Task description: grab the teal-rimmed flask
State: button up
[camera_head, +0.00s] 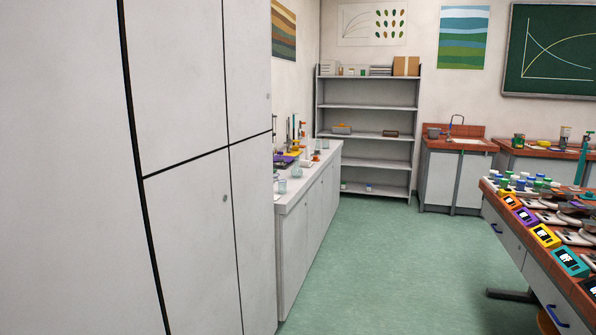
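I cannot make out a teal-rimmed flask for certain. Small glass vessels (282,186) stand on the white bench along the left wall, but they are too small to tell their rim colour. My gripper is not in view.
A tall white cabinet (190,230) fills the left side, close to me. Beyond it is the white bench (318,160). A grey shelf unit (368,108) stands at the back. A tiled bench (488,186) with colourful scales and capped bottles is at right. The green floor (400,270) between is clear.

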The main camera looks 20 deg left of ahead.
aim_at(297, 173)
jog(key=u, duration=0.15)
jog(key=i, duration=4.9)
